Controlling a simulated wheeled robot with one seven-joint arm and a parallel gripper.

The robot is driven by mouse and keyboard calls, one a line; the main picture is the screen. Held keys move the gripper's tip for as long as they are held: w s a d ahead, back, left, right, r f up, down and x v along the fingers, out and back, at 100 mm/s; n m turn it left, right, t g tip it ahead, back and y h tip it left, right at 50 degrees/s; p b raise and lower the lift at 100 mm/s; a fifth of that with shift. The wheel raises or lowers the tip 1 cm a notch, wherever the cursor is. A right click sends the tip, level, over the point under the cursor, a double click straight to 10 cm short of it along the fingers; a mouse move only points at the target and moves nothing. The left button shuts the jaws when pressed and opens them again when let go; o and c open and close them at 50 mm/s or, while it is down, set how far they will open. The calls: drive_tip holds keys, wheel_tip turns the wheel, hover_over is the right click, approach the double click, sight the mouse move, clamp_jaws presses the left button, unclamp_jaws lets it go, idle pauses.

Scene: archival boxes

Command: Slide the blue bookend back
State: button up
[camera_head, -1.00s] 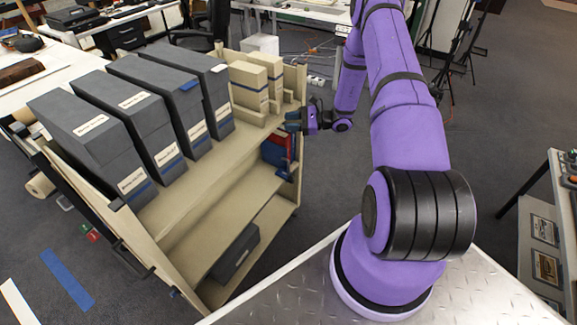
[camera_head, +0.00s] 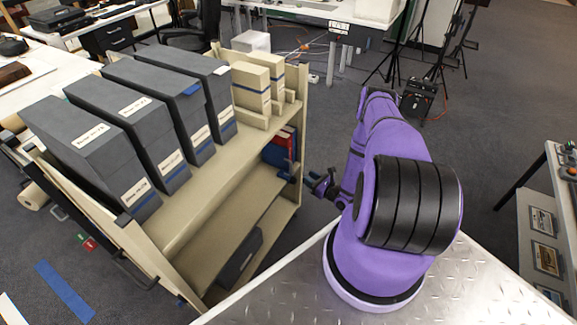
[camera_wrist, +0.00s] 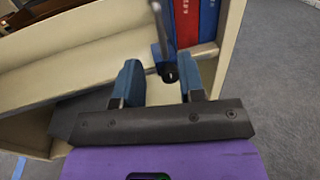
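The blue bookend (camera_head: 274,156) stands at the right end of the cart's middle shelf, beside red and blue volumes (camera_head: 289,140). In the wrist view the bookend (camera_wrist: 167,42) is a narrow blue upright, with a dark round part low on it and a thin grey bar beside it. My gripper (camera_head: 300,178) is at the open side of the cart, at the height of that shelf. Its two blue fingers (camera_wrist: 160,66) are apart, with the bookend's lower part ahead of the gap, nearer the right finger. I cannot tell whether they touch.
The cart's top shelf (camera_head: 190,200) holds several grey archival boxes (camera_head: 150,100) and smaller cream boxes (camera_head: 252,88). A dark box (camera_head: 240,258) lies on the bottom shelf. The middle shelf (camera_head: 240,195) is bare left of the bookend. The cart's end panel (camera_wrist: 232,40) rises right of the volumes.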

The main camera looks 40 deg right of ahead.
hover_over(291, 175)
drive_tip(key=shift+w+d, duration=0.2)
drive_tip(key=shift+w, duration=0.05)
idle(0.4)
clamp_jaws()
